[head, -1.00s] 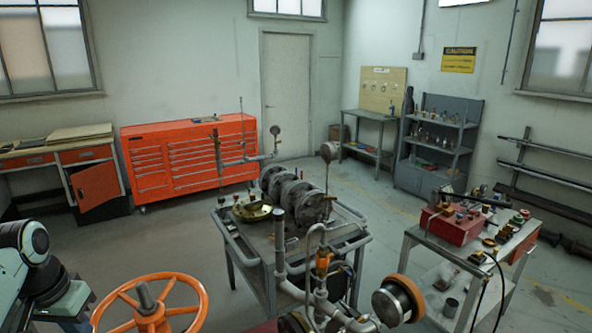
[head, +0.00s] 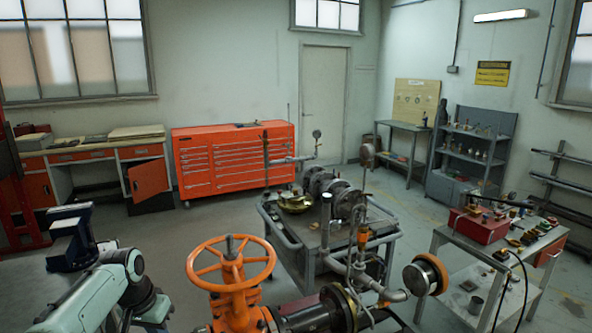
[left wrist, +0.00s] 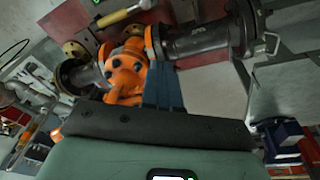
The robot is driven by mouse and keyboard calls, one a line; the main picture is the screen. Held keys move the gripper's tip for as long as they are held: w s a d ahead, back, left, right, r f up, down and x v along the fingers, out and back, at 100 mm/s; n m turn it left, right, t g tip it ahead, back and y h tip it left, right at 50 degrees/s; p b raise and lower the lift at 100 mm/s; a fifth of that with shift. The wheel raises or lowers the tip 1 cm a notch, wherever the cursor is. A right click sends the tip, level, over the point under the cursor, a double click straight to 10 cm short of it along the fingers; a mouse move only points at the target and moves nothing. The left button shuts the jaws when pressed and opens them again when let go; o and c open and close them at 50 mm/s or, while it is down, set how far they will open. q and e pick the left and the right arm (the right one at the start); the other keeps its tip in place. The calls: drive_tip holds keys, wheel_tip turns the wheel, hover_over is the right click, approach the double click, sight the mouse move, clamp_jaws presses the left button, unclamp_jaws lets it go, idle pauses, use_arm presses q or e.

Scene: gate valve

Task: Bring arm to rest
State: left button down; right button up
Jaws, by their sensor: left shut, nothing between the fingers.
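The orange gate valve (head: 236,300) stands at the bottom centre of the head view, its orange handwheel (head: 231,262) on top. The valve body also shows in the left wrist view (left wrist: 125,75) between dark flanged pipes. My left arm comes in at the bottom left of the head view, left of the valve; its gripper cannot be made out there. In the left wrist view, my left gripper (left wrist: 163,72) points up from its dark base, fingers together and empty. The valve is behind the fingers; whether they touch it is unclear. My right gripper is out of view.
A blue vise (head: 75,238) stands beyond my left arm. A grey cart (head: 275,225) with flanges and pipework is behind the valve. A grey bench (head: 450,240) with a red box (head: 482,225) is at the right. The floor before the red tool chest (head: 235,160) is clear.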

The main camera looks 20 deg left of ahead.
use_arm(q)
drive_tip(key=w+d+f+h, duration=0.1)
drive_tip(key=w+d+f, duration=0.25)
drive_tip(key=f, duration=0.35)
drive_tip(key=w+d+f, duration=0.2)
drive_tip(key=w+f, duration=0.2)
drive_tip(key=f, duration=0.3)
drive_tip(key=s+d+f+h, duration=0.1)
drive_tip(key=d+f, duration=0.5)
drive_tip(key=f, duration=0.5)
drive_tip(key=s+d+f+g+h, duration=0.1)
drive_tip(key=s+d+f, duration=0.35)
drive_tip(key=f, duration=0.25)
drive_tip(key=s+d+f, duration=0.4)
drive_tip(key=d+f, duration=0.2)
drive_tip(key=f, duration=0.1)
drive_tip(key=s+d+f+n, duration=0.1)
drive_tip(key=s+d+f, duration=0.1)
drive_tip(key=s+d, duration=0.2)
drive_tip(key=s+d+f+n+g, duration=0.1)
drive_tip(key=s+d+f, duration=0.2)
drive_tip(key=s, duration=0.6)
drive_tip(key=shift+d+f+h, duration=0.3)
drive_tip(key=shift+d+f, duration=0.05)
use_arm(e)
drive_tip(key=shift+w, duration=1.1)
use_arm(q)
drive_tip(key=shift+w, duration=0.15)
